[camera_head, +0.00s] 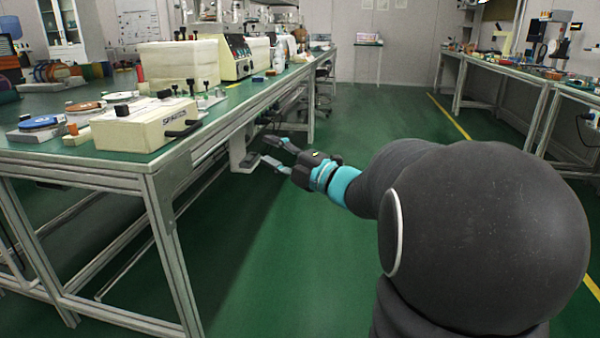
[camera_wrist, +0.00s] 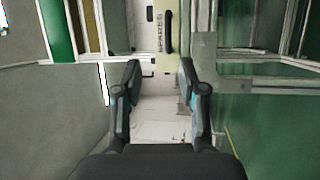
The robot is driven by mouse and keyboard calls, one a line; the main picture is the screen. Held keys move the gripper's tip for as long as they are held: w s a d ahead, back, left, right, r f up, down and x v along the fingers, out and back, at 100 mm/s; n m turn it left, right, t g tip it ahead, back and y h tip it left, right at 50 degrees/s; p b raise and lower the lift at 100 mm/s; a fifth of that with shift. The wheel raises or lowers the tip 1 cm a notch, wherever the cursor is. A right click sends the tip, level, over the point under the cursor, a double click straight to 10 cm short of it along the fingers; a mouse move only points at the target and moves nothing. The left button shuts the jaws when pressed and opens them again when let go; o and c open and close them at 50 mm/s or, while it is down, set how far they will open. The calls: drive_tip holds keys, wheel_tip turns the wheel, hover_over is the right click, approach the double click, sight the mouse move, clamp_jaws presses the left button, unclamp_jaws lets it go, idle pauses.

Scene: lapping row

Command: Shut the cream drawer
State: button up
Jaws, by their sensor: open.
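A cream drawer unit (camera_head: 125,136) with dark lettering and a black handle sits on the near corner of the left bench in the head view. A cream front with a dark handle and lettering, likely the same unit, shows sideways at the top of the wrist view (camera_wrist: 159,14). I cannot tell how far the drawer stands out. My gripper (camera_head: 270,151) is open and empty in the aisle beside the bench, to the right of the unit and apart from it. Its open fingers also show in the wrist view (camera_wrist: 160,70), with a pale surface beyond them.
The left bench (camera_head: 45,172) has a metal frame with an edge near my gripper. Discs, a pale box (camera_head: 180,62) and instruments stand on it. A pale unit (camera_head: 240,152) is under the bench, close behind my fingers. The green aisle floor (camera_head: 350,115) is clear farther back.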

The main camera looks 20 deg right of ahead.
drive_tip(key=s+d+f+m+g+h+p, duration=0.1)
drive_tip(key=s+d+m+g+h+p, duration=0.1)
drive_tip(key=s+m+h, duration=0.7)
drive_tip(key=m+g+h+p, duration=0.1)
drive_tip(key=m+h, duration=0.3)
drive_tip(key=m, duration=0.4)
drive_tip(key=shift+g+p, duration=0.4)
drive_tip(key=shift+p, duration=0.05)
drive_tip(key=shift+s, duration=0.1)
